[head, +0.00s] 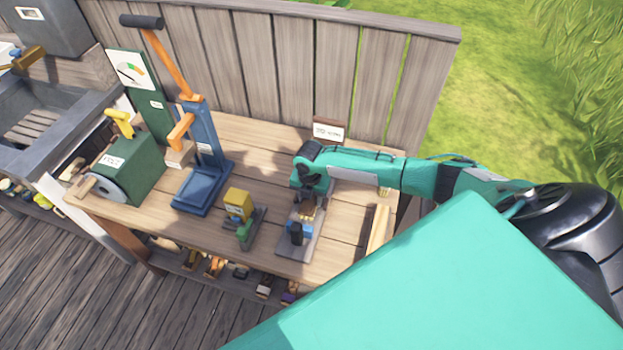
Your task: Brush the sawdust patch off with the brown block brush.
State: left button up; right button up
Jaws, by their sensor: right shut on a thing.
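My right gripper (309,197) reaches in from the right over a grey plate (289,250) on the wooden bench. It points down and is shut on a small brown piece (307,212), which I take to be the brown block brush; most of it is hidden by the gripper. A blue and black fixture (298,234) stands on the plate just in front of it. I cannot make out the sawdust patch clearly; the gripper covers part of the plate. My left gripper is not in view.
On the bench (262,160) stand a blue press (204,170) with an orange lever, a green grinder-like machine (128,165), and a small yellow and green device (240,212). A small sign (328,131) stands at the back by the fence. Several tools lie on the shelf below.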

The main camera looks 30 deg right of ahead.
jog(key=shift+s+f, duration=0.1)
jog(key=shift+f, duration=0.05)
jog(key=shift+w+d+b, duration=0.6)
jog(key=shift+w+d, duration=0.2)
jog(key=shift+d, duration=0.15)
jog(key=shift+w+d, duration=0.4)
jog(key=shift+d, duration=0.05)
jog(key=shift+w+d+b, duration=0.95)
jog(key=shift+d+b, duration=0.05)
jog(key=shift+d, duration=0.1)
jog(key=shift+w+d, duration=0.2)
jog(key=shift+d, duration=0.05)
jog(key=shift+w+d, duration=0.1)
